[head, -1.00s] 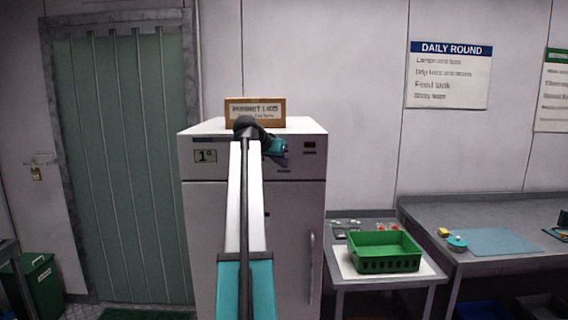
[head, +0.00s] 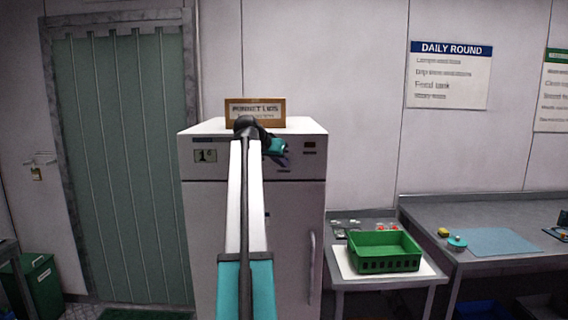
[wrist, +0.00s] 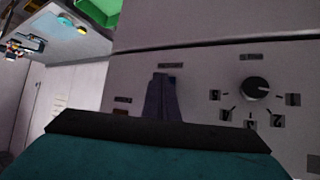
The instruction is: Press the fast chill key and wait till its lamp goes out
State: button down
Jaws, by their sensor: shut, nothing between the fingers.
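The white chiller cabinet (head: 285,215) stands in the middle of the head view, with a control panel along its top front. The panel has a display (head: 205,156) reading about 1° at left and a small dark red-brown rectangle (head: 309,144) at right. My gripper (head: 282,155) is at the panel's front, right of its middle. In the wrist view my gripper's fingers (wrist: 162,95) are shut and empty, with tips against or just before the panel beside a small label. A numbered dial (wrist: 255,88) is to their right. The fast chill key and its lamp cannot be made out; the fingers may cover them.
A wooden-framed sign (head: 255,112) stands on the cabinet top. To the right, a small table (head: 345,285) carries a green crate (head: 385,262), beside a long grey bench (head: 500,215). A strip-curtain door (head: 120,170) is at left.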

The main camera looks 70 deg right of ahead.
jog(key=shift+d, duration=0.1)
dwell(0.6)
jog(key=shift+s+a, duration=0.25)
jog(key=shift+a, duration=0.55)
jog(key=shift+a, duration=0.1)
jog(key=shift+s+a+p, duration=0.2)
jog(key=shift+s+a, duration=0.1)
jog(key=shift+a, duration=0.45)
jog(key=shift+s+a+p, duration=0.2)
jog(key=shift+s+a, duration=0.1)
jog(key=shift+a, duration=0.45)
jog(key=shift+s+a+p, duration=0.2)
jog(key=shift+s+a, duration=0.1)
jog(key=shift+a, duration=0.45)
